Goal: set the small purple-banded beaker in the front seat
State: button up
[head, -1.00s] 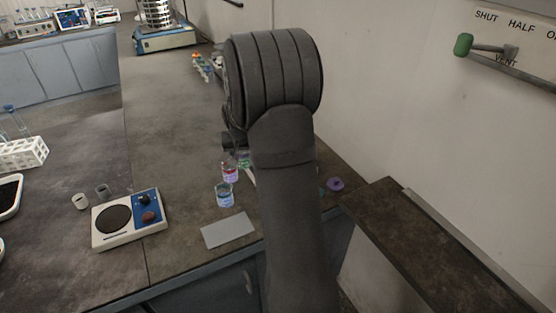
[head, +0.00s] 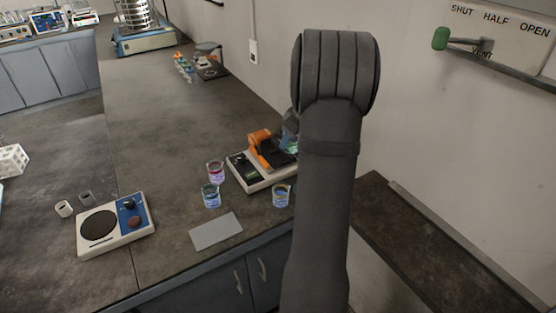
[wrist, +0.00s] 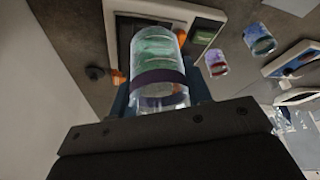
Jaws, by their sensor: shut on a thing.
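The small purple-banded beaker (wrist: 156,65) is clear with green contents. In the wrist view it stands out between the jaws of my gripper (wrist: 160,100), which are shut around it. In the head view a greenish part of the beaker (head: 291,143) shows beside my arm, at the right side of a pale machine (head: 240,172) with orange clamps (head: 261,141) and a dark seat. My arm hides most of the gripper there. In the wrist view the machine's pale frame (wrist: 199,30) and dark recess lie beyond the beaker. I cannot tell whether the beaker touches the seat.
A yellow-banded beaker (head: 281,196) stands in front of the machine. A magenta beaker (head: 215,173) and a blue beaker (head: 211,197) stand left of it. A grey plate (head: 216,231) and a hotplate (head: 115,224) lie nearer the front.

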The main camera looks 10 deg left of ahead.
jog(key=w+d+r+n+g, duration=0.1)
jog(key=w+d+r+n, duration=0.1)
jog(key=d+n, duration=0.3)
jog(key=m, duration=0.1)
send_over(271, 158)
jog(key=d, duration=0.2)
notch_tip(271, 158, down, 7)
jog(key=shift+r, duration=0.1)
jog(key=shift+f, duration=1.95)
jog(key=shift+f, duration=0.1)
jog(key=o, duration=1)
jog(key=v, duration=1.2)
jog(key=shift+w, duration=0.2)
